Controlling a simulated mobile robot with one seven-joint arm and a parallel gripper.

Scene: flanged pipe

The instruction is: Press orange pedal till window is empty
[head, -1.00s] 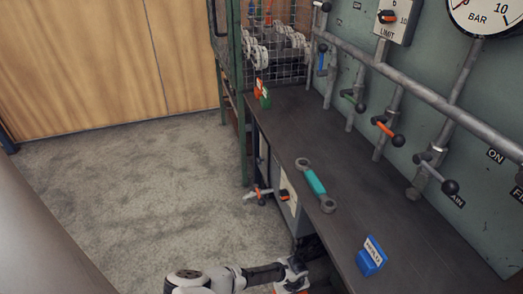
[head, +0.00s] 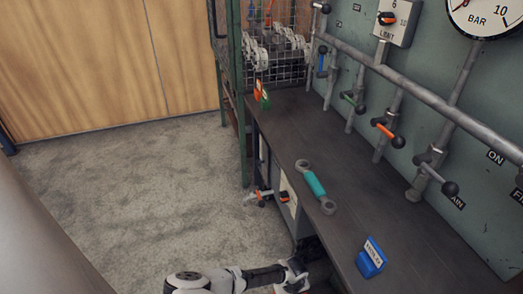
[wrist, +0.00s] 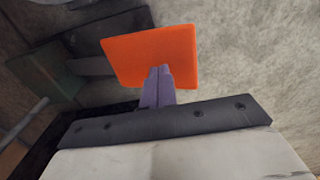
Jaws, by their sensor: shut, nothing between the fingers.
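The orange pedal (wrist: 150,52) is a flat plate in the wrist view, upper middle, above the floor. My gripper (wrist: 158,70) has its two purple fingers shut together and empty, with their tips over the lower middle of the plate. I cannot tell whether they touch it. In the head view my gripper end (head: 293,278) is low beside the front of the bench, and its fingertips are hard to make out. The pedal is not clearly visible there. I cannot pick out the window in either view.
The dark bench (head: 290,125) carries a teal-handled wrench (head: 314,184), a blue labelled block (head: 371,260) and small orange and green blocks. Pipes with valve levers and a BAR gauge (head: 487,12) line the wall. A wire cage stands behind. The floor (head: 130,190) at left is clear.

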